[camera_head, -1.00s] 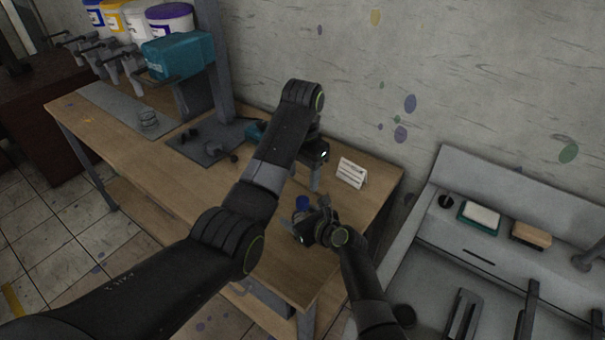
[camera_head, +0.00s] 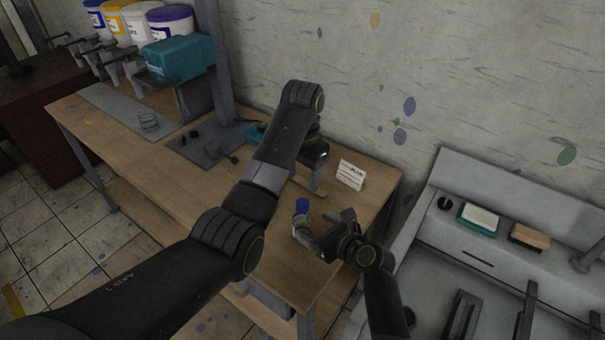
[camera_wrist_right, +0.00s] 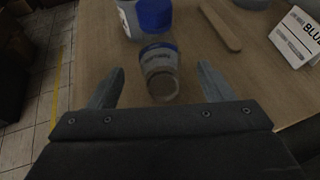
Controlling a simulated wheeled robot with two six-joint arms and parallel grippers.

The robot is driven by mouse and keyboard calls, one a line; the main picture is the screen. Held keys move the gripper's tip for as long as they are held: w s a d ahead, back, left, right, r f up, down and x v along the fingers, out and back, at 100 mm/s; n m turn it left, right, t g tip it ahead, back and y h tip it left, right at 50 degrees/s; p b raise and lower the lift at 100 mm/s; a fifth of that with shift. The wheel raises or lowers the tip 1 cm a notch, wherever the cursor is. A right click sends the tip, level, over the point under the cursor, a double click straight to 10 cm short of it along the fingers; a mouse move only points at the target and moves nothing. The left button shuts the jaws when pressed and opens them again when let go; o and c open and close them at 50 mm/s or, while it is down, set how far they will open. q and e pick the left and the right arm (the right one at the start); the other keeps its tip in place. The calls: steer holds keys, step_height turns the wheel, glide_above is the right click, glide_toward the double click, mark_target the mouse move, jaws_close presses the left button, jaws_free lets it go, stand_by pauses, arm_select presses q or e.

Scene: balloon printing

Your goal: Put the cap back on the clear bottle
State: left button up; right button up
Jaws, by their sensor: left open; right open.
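A blue cap (camera_head: 302,205) shows in the head view on the table, left of my right gripper. In the right wrist view the blue cap (camera_wrist_right: 154,14) is at the top, beside a pale bottle (camera_wrist_right: 128,20); I cannot tell whether they touch. A clear container (camera_wrist_right: 160,65) with a label and bluish band stands between the fingers of my right gripper (camera_wrist_right: 157,85), which is open, with gaps at both sides. In the head view my right gripper (camera_head: 323,228) is low over the table. My left gripper (camera_head: 316,180) is open above the table, mostly hidden by its arm.
A wooden stick (camera_wrist_right: 221,25) lies on the table right of the cap. A white sign card (camera_head: 350,174) stands near the wall. The grey sink unit (camera_head: 440,200) is at the right. The table (camera_head: 165,185) is bare at the left front.

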arm_select(q)
steer(key=shift+f, duration=0.2)
arm_select(e)
steer(key=v, duration=0.9)
steer(key=shift+s+d, duration=0.15)
steer(key=shift+s, duration=0.05)
steer(key=shift+r, duration=0.2)
steer(key=shift+f, duration=0.1)
